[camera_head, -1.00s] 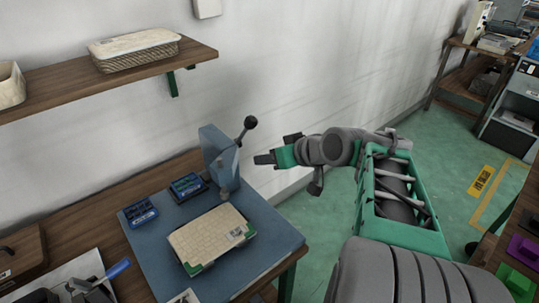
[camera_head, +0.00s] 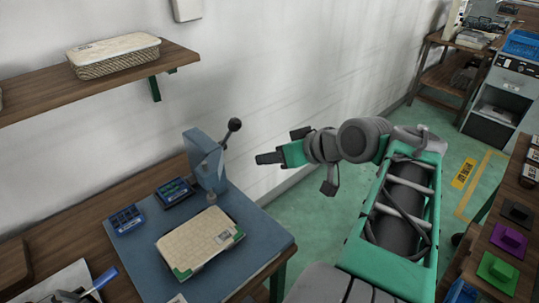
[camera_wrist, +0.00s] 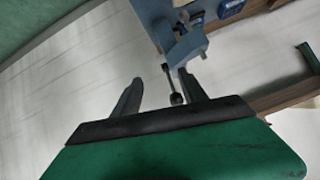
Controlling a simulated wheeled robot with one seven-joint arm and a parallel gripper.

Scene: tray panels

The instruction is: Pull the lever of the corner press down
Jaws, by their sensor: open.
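The corner press (camera_head: 203,158) is a blue upright block on the blue mat at the back edge of the table. Its lever (camera_head: 225,142) angles up to the right and ends in a black knob (camera_head: 234,125). My gripper (camera_head: 262,158) is open and empty, to the right of the press and a little lower than the knob in the head view, apart from it. In the wrist view my gripper (camera_wrist: 160,77) has its fingers spread. The knob (camera_wrist: 177,98) shows there between the fingers, close to the right one, with the press (camera_wrist: 186,45) beyond.
A beige panel with green corners (camera_head: 200,240) lies on the blue mat (camera_head: 255,255) before the press. Two blue bins (camera_head: 127,219) (camera_head: 174,191) stand left of it. A shelf (camera_head: 100,84) with a basket (camera_head: 115,53) hangs above. The wall is close behind my gripper.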

